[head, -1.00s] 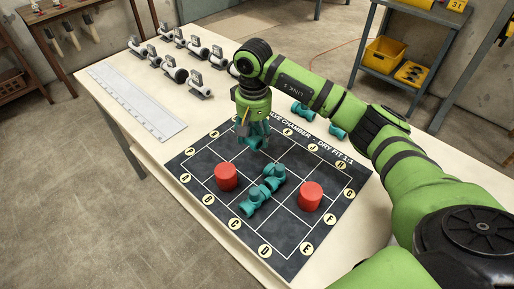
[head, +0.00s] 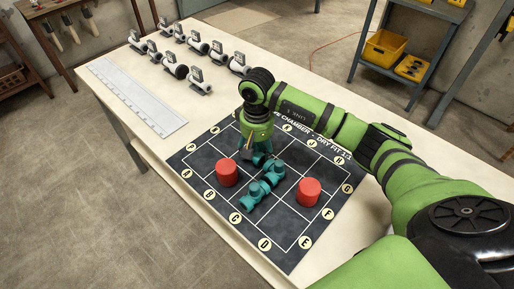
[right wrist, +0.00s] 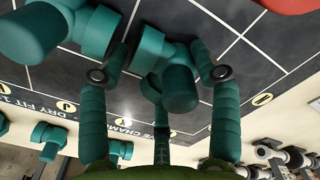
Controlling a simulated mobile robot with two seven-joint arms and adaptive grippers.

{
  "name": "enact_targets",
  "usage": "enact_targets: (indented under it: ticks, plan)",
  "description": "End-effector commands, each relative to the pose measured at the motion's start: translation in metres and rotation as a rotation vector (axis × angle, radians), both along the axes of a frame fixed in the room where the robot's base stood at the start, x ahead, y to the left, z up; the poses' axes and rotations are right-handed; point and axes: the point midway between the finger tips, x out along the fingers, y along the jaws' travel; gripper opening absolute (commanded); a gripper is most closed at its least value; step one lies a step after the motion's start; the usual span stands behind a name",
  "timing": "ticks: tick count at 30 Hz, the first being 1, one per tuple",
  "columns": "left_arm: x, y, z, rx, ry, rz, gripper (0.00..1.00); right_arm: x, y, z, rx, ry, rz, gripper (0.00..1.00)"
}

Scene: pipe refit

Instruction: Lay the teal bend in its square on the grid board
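My right gripper (head: 260,155) is over the dark grid board (head: 286,243), pointing down just behind the joined teal pieces. In the right wrist view its two fingers (right wrist: 160,73) are either side of the teal bend (right wrist: 180,88) and appear closed on it. The bend is low over the board; whether it touches the board cannot be told. Two teal fittings (head: 273,172) (head: 250,196) lie in a diagonal line in the middle squares; they also show large in the right wrist view (right wrist: 92,30), close beside the bend. My left gripper is out of view.
Red cylinders stand on the board left (head: 227,173) and right (head: 308,192) of the teal line. Grey-white valve parts (head: 176,68) and a long ruler (head: 138,98) lie at the back left. Loose teal fittings (right wrist: 48,140) lie beyond the board, hidden by my arm in the head view.

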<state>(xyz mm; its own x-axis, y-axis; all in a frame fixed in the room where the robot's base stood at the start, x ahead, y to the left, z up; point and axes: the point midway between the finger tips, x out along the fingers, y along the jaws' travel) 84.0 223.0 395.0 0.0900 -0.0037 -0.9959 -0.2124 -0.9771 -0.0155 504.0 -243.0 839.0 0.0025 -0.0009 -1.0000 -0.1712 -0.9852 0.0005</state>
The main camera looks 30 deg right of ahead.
Motion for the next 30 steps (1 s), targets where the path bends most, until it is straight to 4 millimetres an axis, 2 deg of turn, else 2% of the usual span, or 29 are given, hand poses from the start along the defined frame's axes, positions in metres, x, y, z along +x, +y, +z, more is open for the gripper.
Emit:
enact_targets:
  ticks: [9, 14, 17, 24, 30]
  plan:
    - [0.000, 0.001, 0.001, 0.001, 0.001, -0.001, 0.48, 0.000, 0.000, 0.000, 0.000, 0.001, 0.000, 0.72]
    - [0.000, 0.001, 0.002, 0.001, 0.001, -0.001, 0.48, 0.001, 0.000, 0.008, -0.001, -0.003, 0.000, 0.72]
    - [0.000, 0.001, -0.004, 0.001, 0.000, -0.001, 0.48, 0.001, 0.000, 0.024, -0.001, -0.006, 0.001, 0.72]
    - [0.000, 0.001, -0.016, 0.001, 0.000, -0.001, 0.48, 0.001, 0.000, 0.077, -0.001, -0.007, 0.001, 0.72]
    - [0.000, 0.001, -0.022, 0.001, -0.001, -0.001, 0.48, 0.001, 0.000, 0.110, 0.000, -0.002, 0.000, 0.72]
